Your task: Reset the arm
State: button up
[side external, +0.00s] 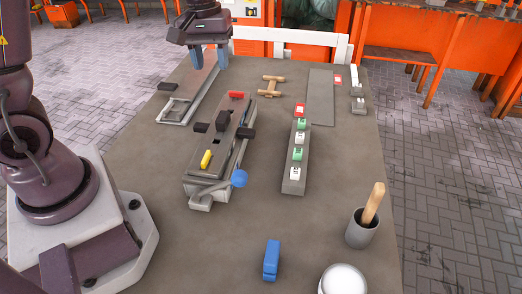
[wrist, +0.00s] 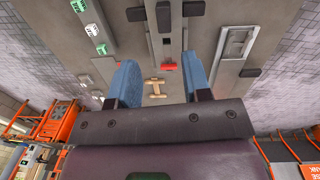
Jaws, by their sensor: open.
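My gripper (side external: 209,54) is raised above the far left part of the grey table (side external: 330,235). Its two blue fingers point down, stand apart and have nothing between them. In the wrist view my gripper (wrist: 157,84) also shows open and empty. The red block (wrist: 169,66) and a wooden H-shaped piece (wrist: 155,86) show in the wrist view, apart from the fingers.
A strip (side external: 292,184) holds red, green and white labelled blocks. A cup with a wooden handle (side external: 361,233), a blue block (side external: 271,260) and a white round object (side external: 343,279) stand at the near end. A flat grey frame (side external: 176,109) lies left. Orange benches stand beyond the table.

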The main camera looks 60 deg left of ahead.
jog(key=s+d+r+m+t, duration=0.2)
jog(key=s+d+r+m, duration=0.2)
jog(key=s, duration=0.3)
jog(key=s+d+r+m+t, duration=0.3)
jog(key=s+d+r+m, duration=0.2)
jog(key=s+r, duration=0.1)
jog(key=shift+s+d+r+m+y, duration=0.2)
jog(key=shift+s+d+m+y, duration=0.15)
jog(key=shift+s, duration=0.4)
